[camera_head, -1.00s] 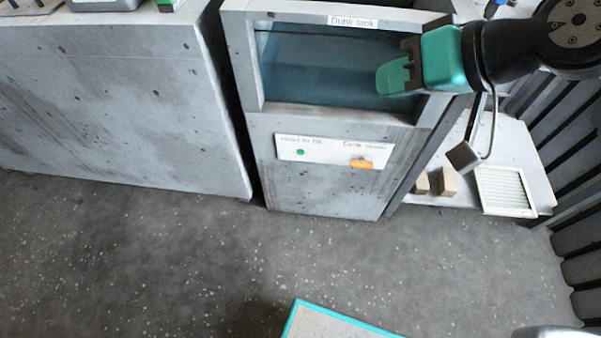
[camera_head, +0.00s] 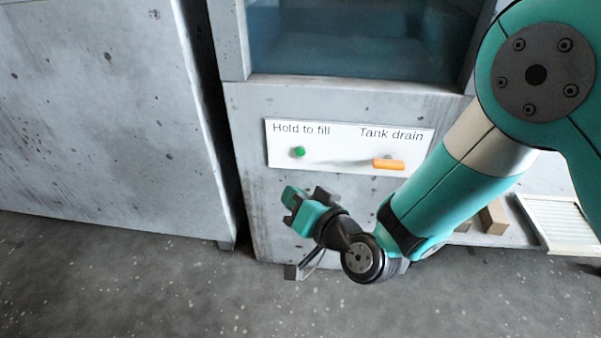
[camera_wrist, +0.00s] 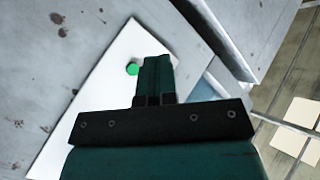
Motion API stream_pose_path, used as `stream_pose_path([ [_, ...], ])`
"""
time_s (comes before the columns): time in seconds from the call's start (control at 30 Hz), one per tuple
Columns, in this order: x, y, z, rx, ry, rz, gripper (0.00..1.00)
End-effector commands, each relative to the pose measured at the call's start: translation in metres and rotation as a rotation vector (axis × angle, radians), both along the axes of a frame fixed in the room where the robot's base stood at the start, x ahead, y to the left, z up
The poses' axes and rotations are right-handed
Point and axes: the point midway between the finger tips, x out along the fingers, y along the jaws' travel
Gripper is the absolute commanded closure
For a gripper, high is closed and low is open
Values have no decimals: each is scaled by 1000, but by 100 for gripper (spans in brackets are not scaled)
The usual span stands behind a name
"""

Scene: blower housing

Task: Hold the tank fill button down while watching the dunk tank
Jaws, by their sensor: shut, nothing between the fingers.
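The green fill button (camera_head: 299,151) sits on a white panel (camera_head: 345,159) under the printed words "Hold to fill". To its right, an orange handle (camera_head: 388,164) sits under "Tank drain". The dunk tank (camera_head: 355,45) above shows blue water behind its window. My gripper (camera_head: 291,194) is shut and empty, below the button in the head view and apart from it there. In the wrist view, the shut fingers (camera_wrist: 156,72) point toward the panel, with the green button (camera_wrist: 132,68) just left of their tips. I cannot tell the gap in depth.
A grey concrete block (camera_head: 105,115) stands left of the tank, with a narrow dark gap between. At right, a low white shelf holds small tan blocks (camera_head: 494,217) and a white slatted grille (camera_head: 560,222). The speckled floor in front is clear.

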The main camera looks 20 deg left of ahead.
Motion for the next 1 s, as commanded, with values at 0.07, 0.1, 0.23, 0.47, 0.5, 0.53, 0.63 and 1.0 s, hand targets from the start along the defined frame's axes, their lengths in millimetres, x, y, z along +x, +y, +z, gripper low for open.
stream_pose_path([
  [0.07,0,0,-3,4,-2,-4,100],
  [0.1,0,0,-2,5,-3,-4,100],
  [0.23,0,0,-1,4,-2,-4,100],
  [0.47,4,1,-1,3,-1,-4,100],
  [0.5,7,2,0,4,-1,-4,100],
  [0.53,10,2,0,4,-1,-5,100],
  [0.63,22,5,1,5,-2,-5,100],
  [1.0,70,17,-1,4,-2,-4,100],
])
